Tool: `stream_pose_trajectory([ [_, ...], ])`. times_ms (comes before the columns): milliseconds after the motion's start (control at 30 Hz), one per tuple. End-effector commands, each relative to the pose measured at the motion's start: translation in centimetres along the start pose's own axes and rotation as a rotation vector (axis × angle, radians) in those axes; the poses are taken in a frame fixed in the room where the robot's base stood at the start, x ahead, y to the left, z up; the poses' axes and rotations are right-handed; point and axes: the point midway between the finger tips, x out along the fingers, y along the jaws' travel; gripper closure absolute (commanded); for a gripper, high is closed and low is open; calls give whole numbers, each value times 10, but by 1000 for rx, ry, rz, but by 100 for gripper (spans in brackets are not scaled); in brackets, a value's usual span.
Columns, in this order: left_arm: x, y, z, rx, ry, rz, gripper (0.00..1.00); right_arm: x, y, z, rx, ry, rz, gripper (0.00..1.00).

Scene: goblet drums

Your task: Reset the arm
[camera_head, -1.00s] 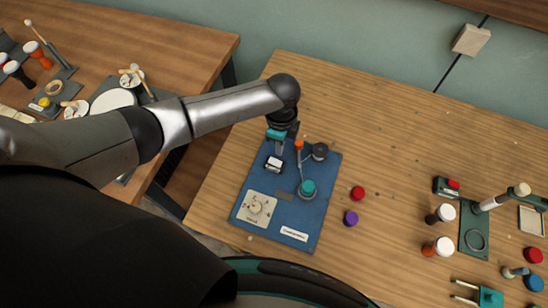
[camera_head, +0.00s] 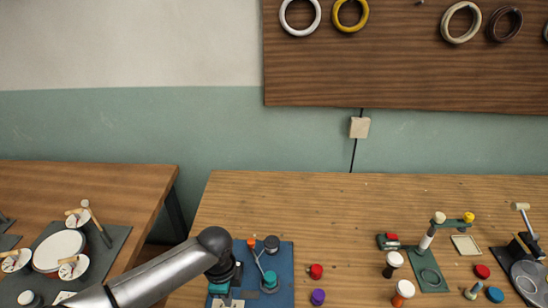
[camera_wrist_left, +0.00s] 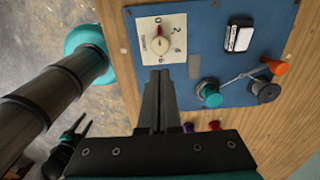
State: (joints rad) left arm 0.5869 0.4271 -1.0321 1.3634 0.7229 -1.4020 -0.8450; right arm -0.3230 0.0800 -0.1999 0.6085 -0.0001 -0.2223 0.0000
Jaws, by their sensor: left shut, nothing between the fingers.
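My left arm comes in from the lower left in the head view, and its gripper (camera_head: 226,301) points down over the left part of a blue panel (camera_head: 284,262). In the left wrist view the two fingers of the left gripper (camera_wrist_left: 159,73) are together and empty. Their tips appear just below a white dial plate (camera_wrist_left: 160,38) on the panel (camera_wrist_left: 205,50); I cannot tell the height above it. A dark, forked shape with teal, probably my right gripper (camera_wrist_left: 83,125), shows at lower left in the wrist view; its jaw state is unclear.
The panel also carries a teal knob (camera_wrist_left: 211,98), a white switch (camera_wrist_left: 239,38) and a lever with an orange end (camera_wrist_left: 277,67). Red (camera_head: 316,271) and purple (camera_head: 318,296) pieces lie to its right. The wooden table (camera_head: 330,205) is clear behind the panel.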

Motion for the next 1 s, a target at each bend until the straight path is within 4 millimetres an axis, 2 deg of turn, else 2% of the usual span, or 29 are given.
stream_pose_trajectory([
  [233, -2, 34, -46, -89, 105, -15, 100, 0, 1, -9, 0, 14, 2, 50],
  [400, -11, 60, -73, -214, 190, -32, 100, 0, 6, -40, -1, 65, 9, 50],
  [467, -17, 69, -81, -281, 224, -41, 100, 0, 8, -46, -1, 73, 10, 50],
  [567, -29, 84, -86, -422, 276, -59, 100, 0, 7, -42, -1, 67, 9, 50],
  [733, -50, 108, -70, -710, 326, -96, 100, 0, 4, -22, 0, 36, 5, 50],
  [1000, -74, 140, -17, -1101, 309, -164, 100, 0, 3, -17, 0, 27, 4, 50],
])
